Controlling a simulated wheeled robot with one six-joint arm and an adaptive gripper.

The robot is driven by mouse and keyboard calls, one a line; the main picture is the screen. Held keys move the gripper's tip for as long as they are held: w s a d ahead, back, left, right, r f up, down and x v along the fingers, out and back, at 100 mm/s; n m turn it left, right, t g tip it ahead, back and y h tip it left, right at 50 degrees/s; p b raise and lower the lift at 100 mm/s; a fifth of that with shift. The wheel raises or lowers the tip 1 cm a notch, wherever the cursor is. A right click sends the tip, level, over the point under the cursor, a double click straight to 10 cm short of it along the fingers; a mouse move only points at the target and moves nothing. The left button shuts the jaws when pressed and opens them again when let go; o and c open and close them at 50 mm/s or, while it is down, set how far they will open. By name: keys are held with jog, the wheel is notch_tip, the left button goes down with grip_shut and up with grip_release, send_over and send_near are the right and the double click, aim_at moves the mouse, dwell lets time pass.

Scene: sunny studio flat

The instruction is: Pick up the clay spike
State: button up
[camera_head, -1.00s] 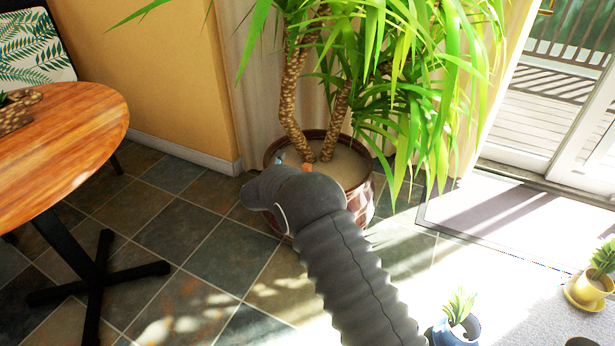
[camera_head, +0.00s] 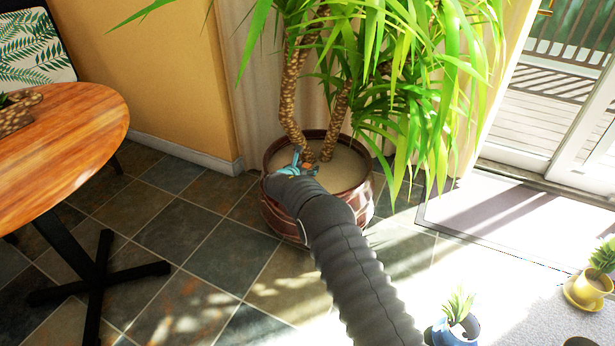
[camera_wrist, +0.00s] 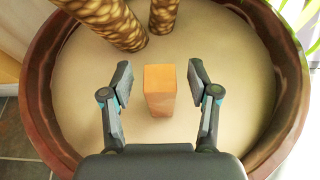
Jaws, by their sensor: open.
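The clay spike (camera_wrist: 160,88) is an orange-brown, square-topped block standing in the pale soil of the large plant pot. In the wrist view it stands between the two fingers of my gripper (camera_wrist: 160,90), with a gap on each side. My gripper is open and touches nothing that I can see. In the head view my gripper (camera_head: 296,168) is over the left part of the pot (camera_head: 350,200), and a small bit of the orange spike (camera_head: 309,167) shows beside it. The spike's lower end is hidden.
Thick plant trunks (camera_wrist: 108,22) rise from the soil just beyond the spike. The pot's brown rim (camera_wrist: 38,100) surrounds my gripper. Long green leaves (camera_head: 420,90) hang over the pot's right side. A round wooden table (camera_head: 70,130) stands at the left.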

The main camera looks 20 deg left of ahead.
jog(key=shift+w, duration=0.1)
grip_shut()
dwell(0.3)
